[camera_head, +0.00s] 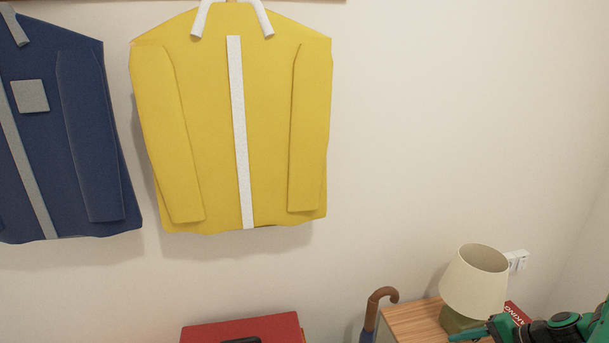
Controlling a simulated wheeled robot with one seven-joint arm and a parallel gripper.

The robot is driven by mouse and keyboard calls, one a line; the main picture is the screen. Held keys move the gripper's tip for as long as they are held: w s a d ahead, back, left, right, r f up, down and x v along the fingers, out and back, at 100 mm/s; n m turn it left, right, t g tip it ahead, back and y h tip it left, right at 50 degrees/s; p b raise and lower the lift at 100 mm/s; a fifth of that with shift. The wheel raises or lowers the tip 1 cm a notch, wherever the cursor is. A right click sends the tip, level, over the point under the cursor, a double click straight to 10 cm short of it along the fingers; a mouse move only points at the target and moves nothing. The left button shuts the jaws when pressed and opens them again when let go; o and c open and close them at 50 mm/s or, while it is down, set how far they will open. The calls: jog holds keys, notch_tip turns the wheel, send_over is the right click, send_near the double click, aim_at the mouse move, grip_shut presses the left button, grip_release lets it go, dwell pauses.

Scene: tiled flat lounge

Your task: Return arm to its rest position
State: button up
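Part of my green and black arm (565,328) shows at the bottom right corner of the head view, cut off by the frame edges. Its end, my gripper (475,334), points left in front of the small wooden table and the lamp base. Only a green finger-like part shows clearly, so I cannot tell whether it is open or shut. I see nothing held in it. The rest of the arm is out of view.
A cream-shaded lamp (475,281) and a red book (516,314) are on the wooden table (412,318). An umbrella (376,302) stands left of it. A red box (245,329) is lower left. Yellow (205,110) and blue (75,130) jackets hang on the wall.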

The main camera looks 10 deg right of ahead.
jog(key=s+a+r+n+g+h, duration=0.3)
jog(key=s+r, duration=0.6)
jog(key=r, duration=0.5)
jog(key=s+a+r+n+g+h, duration=0.2)
jog(key=s+a+r, duration=0.3)
jog(key=s+r, duration=0.4)
notch_tip(320, 180, up, 5)
jog(key=shift+a+n+g+h, duration=0.4)
jog(key=shift+n+g, duration=0.2)
jog(key=shift+c, duration=0.5)
